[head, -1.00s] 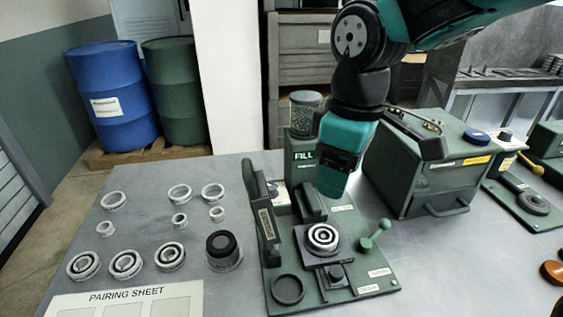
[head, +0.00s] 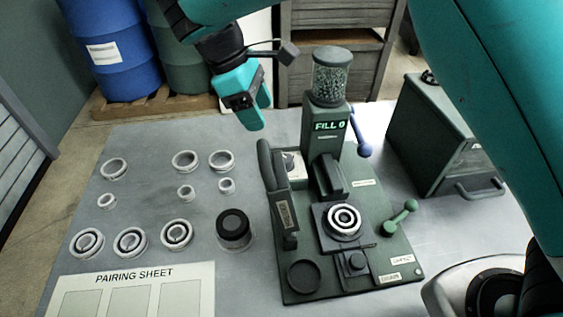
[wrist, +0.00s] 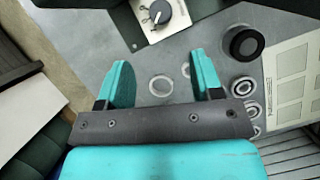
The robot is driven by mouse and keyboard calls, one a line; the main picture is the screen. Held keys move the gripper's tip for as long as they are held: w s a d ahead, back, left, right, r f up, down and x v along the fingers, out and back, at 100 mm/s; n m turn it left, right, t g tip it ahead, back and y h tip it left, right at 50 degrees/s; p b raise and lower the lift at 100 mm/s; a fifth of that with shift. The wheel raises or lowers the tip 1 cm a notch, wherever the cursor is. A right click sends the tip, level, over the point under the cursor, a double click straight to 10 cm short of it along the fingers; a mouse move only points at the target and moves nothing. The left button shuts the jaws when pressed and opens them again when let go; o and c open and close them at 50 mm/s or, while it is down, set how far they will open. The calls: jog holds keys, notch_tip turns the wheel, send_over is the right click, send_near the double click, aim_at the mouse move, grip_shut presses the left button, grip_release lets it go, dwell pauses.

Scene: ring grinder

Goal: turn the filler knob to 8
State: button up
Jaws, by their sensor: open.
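The filler (head: 326,140) stands at the back of the green machine, with a clear jar of beads on top. In the head view the white dial plate (head: 293,163) is partly hidden behind an upright dark lever. My gripper (head: 255,118) is open and empty, left of the filler and above the table's back edge. In the wrist view its fingers (wrist: 160,64) are apart, away from the knob.
The dark lever (head: 272,175) stands close to the dial. A green handle (head: 404,214) and a ring bearing (head: 344,220) are on the machine. Several loose rings and a pairing sheet (head: 135,277) lie left. A green box (head: 432,140) stands right.

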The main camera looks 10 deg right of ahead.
aim_at(284, 157)
jog(key=b+x, duration=0.1)
jog(key=x, duration=1.1)
jog(key=shift+s+f, duration=0.1)
jog(key=shift+f, duration=0.15)
jog(key=c, duration=0.9)
